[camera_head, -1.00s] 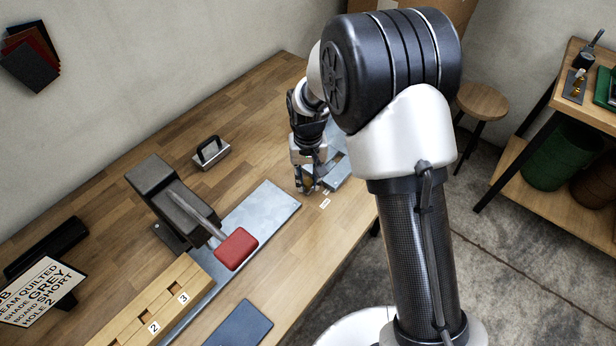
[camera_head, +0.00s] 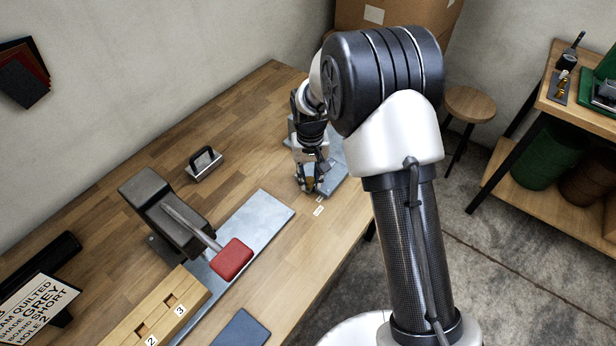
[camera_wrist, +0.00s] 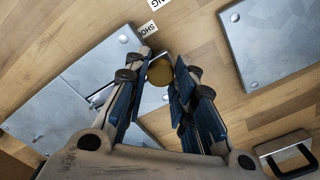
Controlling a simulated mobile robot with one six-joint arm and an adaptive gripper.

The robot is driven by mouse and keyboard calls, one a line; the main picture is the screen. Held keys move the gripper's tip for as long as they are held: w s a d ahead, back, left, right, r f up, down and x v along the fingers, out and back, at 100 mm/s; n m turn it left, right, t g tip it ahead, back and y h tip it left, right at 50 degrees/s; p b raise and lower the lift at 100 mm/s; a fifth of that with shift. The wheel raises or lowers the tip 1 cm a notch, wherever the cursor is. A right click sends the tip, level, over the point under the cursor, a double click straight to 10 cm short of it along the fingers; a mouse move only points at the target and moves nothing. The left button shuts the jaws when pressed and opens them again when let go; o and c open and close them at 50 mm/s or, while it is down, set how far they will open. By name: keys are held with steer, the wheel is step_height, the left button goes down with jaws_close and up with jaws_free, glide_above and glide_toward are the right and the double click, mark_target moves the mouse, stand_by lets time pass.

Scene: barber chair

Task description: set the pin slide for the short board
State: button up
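My gripper (camera_head: 309,188) points down at the far end of the bench, over a grey metal plate fixture. In the wrist view its fingers (camera_wrist: 162,68) stand either side of a round brass knob (camera_wrist: 160,72), which I take as the pin slide's knob. Whether the pads press on it is unclear. The metal plate (camera_wrist: 65,108) has a slot with a rod left of the knob. A label reading SHO, partly covered by a finger (camera_wrist: 147,29), lies just above the knob; a label ending NG (camera_wrist: 157,4) is at the top edge. The head view shows these small labels (camera_head: 318,211) beside the gripper.
A lever press with a red pad (camera_head: 232,258) stands on a metal base, left of my gripper. A numbered wooden block (camera_head: 160,312), a black-handled block (camera_head: 204,163) and a sign reading GREY, BOARD SHORT, HOLE 2 (camera_head: 35,310) are also on the bench.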

steer(key=o, duration=0.5)
steer(key=shift+w+d, duration=0.15)
steer(key=shift+c, duration=0.2)
step_height(320, 180, up, 12)
stand_by(0.5)
